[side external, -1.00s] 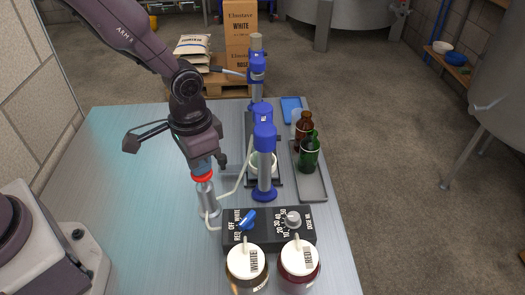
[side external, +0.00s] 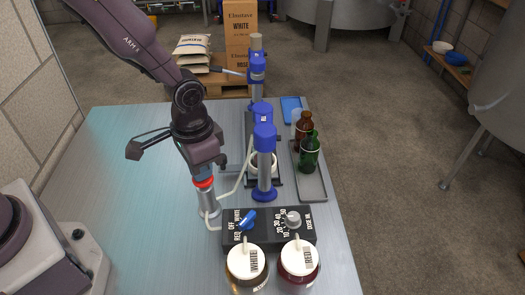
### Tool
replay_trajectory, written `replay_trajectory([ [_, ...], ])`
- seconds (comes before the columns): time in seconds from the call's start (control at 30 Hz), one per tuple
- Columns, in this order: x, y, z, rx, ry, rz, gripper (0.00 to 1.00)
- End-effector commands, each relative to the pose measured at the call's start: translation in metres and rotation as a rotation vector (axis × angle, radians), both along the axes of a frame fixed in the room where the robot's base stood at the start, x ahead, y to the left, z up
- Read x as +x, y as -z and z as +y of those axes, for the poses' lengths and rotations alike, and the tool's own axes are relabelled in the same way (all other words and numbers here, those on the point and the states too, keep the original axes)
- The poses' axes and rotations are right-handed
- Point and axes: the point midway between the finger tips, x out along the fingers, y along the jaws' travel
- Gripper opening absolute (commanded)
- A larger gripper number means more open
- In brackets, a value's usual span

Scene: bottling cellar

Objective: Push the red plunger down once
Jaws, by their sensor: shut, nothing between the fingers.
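The red plunger (side external: 203,182) tops a silver cylinder (side external: 208,202) standing on the steel bench, behind the control box. My gripper (side external: 203,175) points down right over the plunger, its tip appearing to touch the red top. The fingers are shut with nothing between them. The gripper partly hides the top of the plunger. The red cap sits close above the silver cylinder.
The black control box (side external: 269,228) with a blue switch and a grey dial is in front, with two lidded jars before it. A blue-topped filling column (side external: 265,165) stands right of the plunger. A brown bottle (side external: 304,130) and green bottle (side external: 309,153) stand on a tray (side external: 313,187).

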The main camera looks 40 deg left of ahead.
Motion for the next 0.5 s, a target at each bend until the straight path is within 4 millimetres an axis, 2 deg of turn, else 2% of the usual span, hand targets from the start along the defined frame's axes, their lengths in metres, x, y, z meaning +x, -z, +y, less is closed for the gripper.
replay_trajectory([
  [0.5, 0.0, -0.027, 0.0, 0.0, 0.0, -0.001, 0.0],
])
